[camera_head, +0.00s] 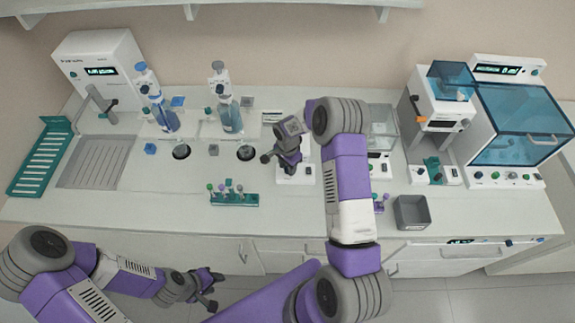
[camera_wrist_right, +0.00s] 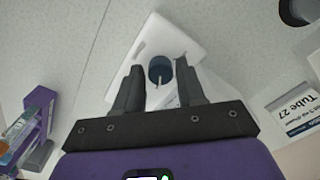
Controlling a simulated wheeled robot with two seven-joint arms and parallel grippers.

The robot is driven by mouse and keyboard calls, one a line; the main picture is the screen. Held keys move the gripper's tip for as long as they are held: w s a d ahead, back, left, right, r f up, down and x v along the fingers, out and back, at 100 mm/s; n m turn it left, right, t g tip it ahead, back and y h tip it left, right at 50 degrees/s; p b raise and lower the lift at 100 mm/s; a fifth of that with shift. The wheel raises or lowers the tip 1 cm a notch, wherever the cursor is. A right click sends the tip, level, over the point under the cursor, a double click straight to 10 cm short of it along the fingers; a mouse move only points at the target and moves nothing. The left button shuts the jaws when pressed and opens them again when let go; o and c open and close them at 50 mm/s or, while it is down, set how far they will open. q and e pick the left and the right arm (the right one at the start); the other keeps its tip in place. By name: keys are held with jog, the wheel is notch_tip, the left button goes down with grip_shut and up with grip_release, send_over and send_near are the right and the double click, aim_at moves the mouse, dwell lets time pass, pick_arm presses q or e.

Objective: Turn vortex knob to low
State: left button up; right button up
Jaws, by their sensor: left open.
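A white device (camera_wrist_right: 160,35), which looks like the vortex mixer, lies under my right gripper. In the right wrist view a round dark blue knob (camera_wrist_right: 158,66) with a pale pointer line sits on it. My right gripper (camera_wrist_right: 159,85) is open, with one finger on each side of the knob in that view; whether they touch it I cannot tell. In the head view the right gripper (camera_head: 279,160) points down over the white device (camera_head: 297,177) and partly hides it; the knob's setting is unclear. My left gripper (camera_head: 209,290) is open and empty, low in front of the counter.
A teal tube rack (camera_head: 233,199) stands left of the device and a grey bin (camera_head: 411,213) to the right. In the wrist view a "Tube 27" label card (camera_wrist_right: 297,108) lies to the right.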

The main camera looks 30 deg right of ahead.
grip_shut()
